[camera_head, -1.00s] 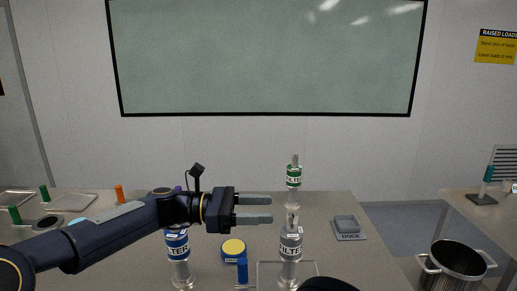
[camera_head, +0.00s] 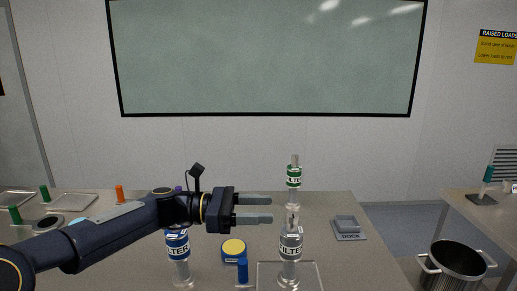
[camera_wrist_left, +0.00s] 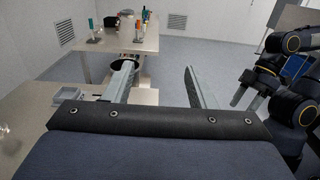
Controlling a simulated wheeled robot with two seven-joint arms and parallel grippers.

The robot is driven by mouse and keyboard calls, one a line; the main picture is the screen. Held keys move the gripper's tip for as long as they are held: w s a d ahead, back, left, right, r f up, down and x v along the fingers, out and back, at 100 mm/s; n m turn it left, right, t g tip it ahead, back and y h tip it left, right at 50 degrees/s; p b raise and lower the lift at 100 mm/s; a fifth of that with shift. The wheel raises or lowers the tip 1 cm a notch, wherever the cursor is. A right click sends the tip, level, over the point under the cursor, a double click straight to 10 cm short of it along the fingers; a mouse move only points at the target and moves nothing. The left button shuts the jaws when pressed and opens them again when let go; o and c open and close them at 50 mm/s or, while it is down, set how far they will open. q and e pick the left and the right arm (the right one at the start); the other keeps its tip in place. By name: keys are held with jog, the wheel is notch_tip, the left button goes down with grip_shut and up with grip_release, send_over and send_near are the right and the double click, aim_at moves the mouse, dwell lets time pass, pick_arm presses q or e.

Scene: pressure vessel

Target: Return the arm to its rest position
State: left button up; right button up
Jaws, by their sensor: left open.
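My left arm comes in from the left in the head view, stretched over the table. Its gripper (camera_head: 255,209) is open and empty, with its two fingers apart and pointing right. In the picture it sits just left of the grey-labelled filter (camera_head: 291,243) and the green-labelled filter (camera_head: 294,177). The left wrist view shows the same open fingers (camera_wrist_left: 160,85) with nothing between them.
A blue-labelled filter (camera_head: 177,245) and a yellow-topped blue round piece (camera_head: 233,250) stand below my arm in the picture. A dock (camera_head: 348,228) lies at the table's right. A steel pot (camera_head: 455,266) stands right of the table, beside another table (camera_head: 487,226).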

pick_arm(q)
jog(key=s+a+f+m+t+y, duration=0.2)
jog(key=s+a+f+m+y, duration=0.2)
jog(key=s, duration=0.5)
jog(key=s+a+f+m+t+y, duration=0.2)
jog(key=s+a+f+m+y, duration=0.3)
jog(key=s+a+f+m, duration=0.2)
jog(key=s+a+f+m+t+y, duration=0.1)
jog(key=s+a+f+m+y, duration=0.4)
jog(key=s, duration=0.7)
jog(key=a+f, duration=0.2)
jog(key=a, duration=0.2)
jog(key=shift+s+a+f+t, duration=0.3)
jog(key=shift+t, duration=0.1)
pick_arm(e)
jog(key=shift+s+r+m+t, duration=0.2)
jog(key=shift+s+m+t, duration=0.25)
jog(key=shift+m, duration=0.35)
